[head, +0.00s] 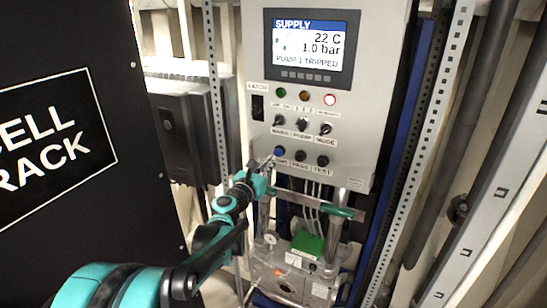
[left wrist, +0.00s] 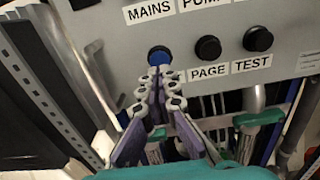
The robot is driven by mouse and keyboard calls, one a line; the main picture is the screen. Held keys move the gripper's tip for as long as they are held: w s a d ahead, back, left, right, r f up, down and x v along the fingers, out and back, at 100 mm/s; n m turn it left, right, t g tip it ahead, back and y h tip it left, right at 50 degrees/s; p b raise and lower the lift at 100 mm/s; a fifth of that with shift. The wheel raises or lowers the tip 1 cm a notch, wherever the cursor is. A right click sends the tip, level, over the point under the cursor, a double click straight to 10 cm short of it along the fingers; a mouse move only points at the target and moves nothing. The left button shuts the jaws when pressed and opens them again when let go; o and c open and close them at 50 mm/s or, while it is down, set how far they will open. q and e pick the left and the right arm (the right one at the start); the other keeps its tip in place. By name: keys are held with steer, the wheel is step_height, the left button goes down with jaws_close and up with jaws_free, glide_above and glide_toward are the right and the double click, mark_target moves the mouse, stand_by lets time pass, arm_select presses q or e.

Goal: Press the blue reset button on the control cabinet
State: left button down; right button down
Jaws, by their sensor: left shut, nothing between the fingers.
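The grey control cabinet (head: 360,110) fills the upper middle of the head view. The blue reset button (head: 280,150) is the leftmost of the lower row of buttons. It also shows in the left wrist view (left wrist: 159,54), left of two black buttons. My left gripper (head: 266,163) is shut and empty, with its tips just below and in front of the blue button. In the left wrist view its fingertips (left wrist: 161,73) overlap the button's lower edge and hide its label. I cannot tell whether they touch it. My right gripper is not in view.
The cabinet screen (head: 308,46) reads "PUMP 1 TRIPPED". Lamps and black selector knobs sit above the buttons. A black Cell Rack panel (head: 60,220) stands at left. Pipes with green handles (head: 342,212) and a pump unit (head: 295,272) lie below the cabinet.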

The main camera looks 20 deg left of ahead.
mark_target(277, 152)
arm_select(q)
steer(key=shift+w, duration=1.6)
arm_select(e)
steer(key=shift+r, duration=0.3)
arm_select(q)
steer(key=shift+w, duration=0.75)
steer(key=shift+r+b, duration=0.1)
steer(key=shift+b, duration=0.2)
steer(key=shift+s+r, duration=0.1)
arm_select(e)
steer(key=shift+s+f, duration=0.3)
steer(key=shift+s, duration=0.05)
